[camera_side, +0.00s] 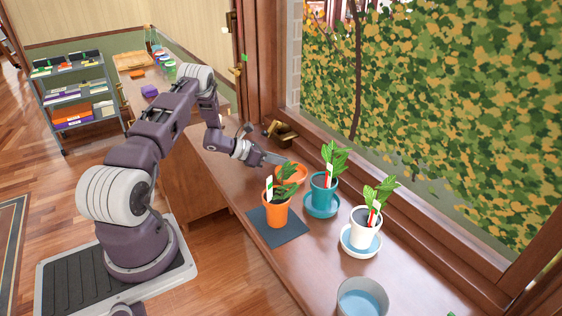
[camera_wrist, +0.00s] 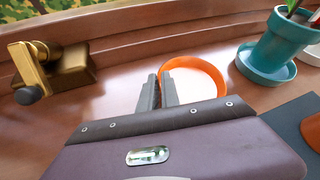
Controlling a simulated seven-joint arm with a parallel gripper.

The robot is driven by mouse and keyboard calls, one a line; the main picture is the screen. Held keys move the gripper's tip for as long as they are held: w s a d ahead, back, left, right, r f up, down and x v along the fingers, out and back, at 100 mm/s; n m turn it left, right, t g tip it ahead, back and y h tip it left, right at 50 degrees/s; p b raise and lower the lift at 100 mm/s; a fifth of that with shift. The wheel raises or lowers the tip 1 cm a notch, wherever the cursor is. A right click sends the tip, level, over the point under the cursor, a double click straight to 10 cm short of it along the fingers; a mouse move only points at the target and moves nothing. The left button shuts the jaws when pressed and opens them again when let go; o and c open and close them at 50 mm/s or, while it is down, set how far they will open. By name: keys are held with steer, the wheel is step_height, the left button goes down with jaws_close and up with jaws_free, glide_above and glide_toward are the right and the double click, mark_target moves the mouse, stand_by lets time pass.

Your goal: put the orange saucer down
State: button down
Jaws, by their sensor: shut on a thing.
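The orange saucer (camera_side: 295,173) is on or just above the wooden sill, behind the orange pot. In the wrist view the saucer (camera_wrist: 222,78) shows as an orange rim around a pale inside. My gripper (camera_side: 283,160) is shut on the saucer's near left rim; its two dark fingers show in the wrist view (camera_wrist: 158,88). I cannot tell whether the saucer's underside touches the sill. The orange pot (camera_side: 276,212) with a green plant and white tag stands on a dark mat (camera_side: 291,232), partly hiding the saucer in the side view.
A teal pot (camera_side: 323,192) stands on a teal saucer (camera_side: 321,211), right of the orange saucer. A white pot (camera_side: 363,236) stands on its saucer (camera_side: 347,246). A bucket of blue water (camera_side: 362,299) is at the front. A brass window latch (camera_wrist: 60,65) is at the left.

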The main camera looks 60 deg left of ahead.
steer(key=c, duration=1.6)
jaws_free()
